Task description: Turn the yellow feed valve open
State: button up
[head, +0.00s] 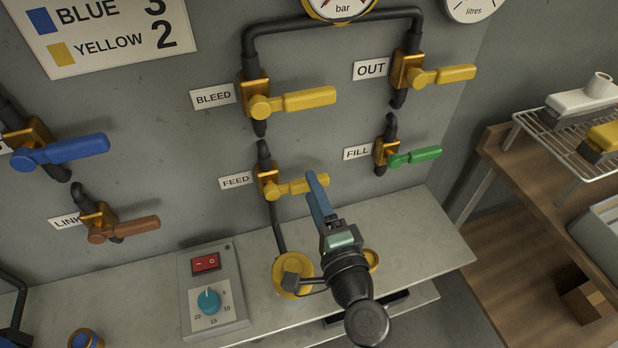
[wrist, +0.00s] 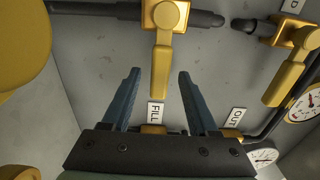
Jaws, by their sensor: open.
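The yellow feed valve (head: 268,182) is on the grey panel beside the FEED label (head: 236,181). Its yellow handle (head: 295,188) points right, crosswise to the upright pipe. In the wrist view the handle (wrist: 160,75) lies between the two blue fingers, with a gap on each side. My gripper (head: 316,180) is open at the handle's right end, and a finger covers part of the handle in the head view. It also shows in the wrist view (wrist: 158,76). I cannot tell how deep the handle sits between the fingers.
The bleed valve handle (head: 308,98) is above and the green fill handle (head: 415,157) is up to the right. A control box (head: 212,290) with a red switch stands on the ledge at lower left. A wooden shelf (head: 500,150) with a wire rack is at right.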

jog(key=shift+x, duration=1.45)
grip_shut()
dwell(0.4)
